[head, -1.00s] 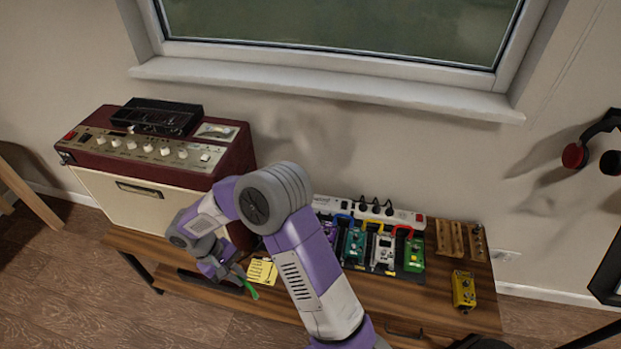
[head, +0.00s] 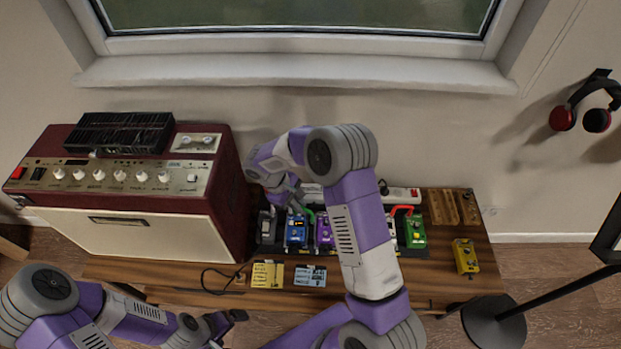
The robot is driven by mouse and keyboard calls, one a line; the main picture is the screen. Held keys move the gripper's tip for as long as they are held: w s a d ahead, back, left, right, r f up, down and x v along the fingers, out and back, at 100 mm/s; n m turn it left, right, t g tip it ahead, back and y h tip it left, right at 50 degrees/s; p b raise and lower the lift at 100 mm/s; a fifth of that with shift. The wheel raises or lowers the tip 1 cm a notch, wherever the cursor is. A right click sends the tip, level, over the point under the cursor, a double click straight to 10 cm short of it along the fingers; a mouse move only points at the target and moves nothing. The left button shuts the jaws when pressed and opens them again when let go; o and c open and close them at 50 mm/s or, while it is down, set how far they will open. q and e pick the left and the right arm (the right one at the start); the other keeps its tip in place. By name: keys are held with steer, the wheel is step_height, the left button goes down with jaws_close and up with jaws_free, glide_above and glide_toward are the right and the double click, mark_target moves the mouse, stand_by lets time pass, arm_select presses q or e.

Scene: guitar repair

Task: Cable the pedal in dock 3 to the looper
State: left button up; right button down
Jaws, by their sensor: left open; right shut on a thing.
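The pedalboard (head: 345,252) lies on the wooden bench against the wall. On it stand a grey-black pedal (head: 267,226), a blue pedal (head: 296,231), a purple pedal (head: 323,232) and a green pedal (head: 415,232). My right arm hides the pedals between purple and green, apart from a pale edge. No readable label shows which one is the looper or dock 3. My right gripper (head: 290,201) is shut on a green cable (head: 311,214) above the blue and purple pedals; whether a plug touches a jack is unclear. My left gripper (head: 232,321) is open and empty at the bench's front.
A maroon amplifier (head: 140,240) with a black box (head: 120,134) on top stands left of the board. A yellow note (head: 267,275), a blue note (head: 310,276) and a dark cable (head: 215,280) lie in front. A yellow pedal (head: 466,256) and wooden block (head: 443,207) are right.

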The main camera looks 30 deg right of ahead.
steer(key=w+d+n+t+p, duration=0.2)
steer(key=w+d+n, duration=0.2)
steer(key=d+n, duration=0.1)
step_height(320, 180, down, 6)
steer(key=b, duration=0.5)
steer(key=shift+h, duration=0.4)
steer(key=shift+s, duration=0.25)
stand_by(0.7)
steer(key=shift+f+b, duration=0.9)
steer(key=shift+f, duration=0.2)
stand_by(0.5)
steer(key=c, duration=0.7)
jaws_free()
steer(key=shift+r, duration=0.1)
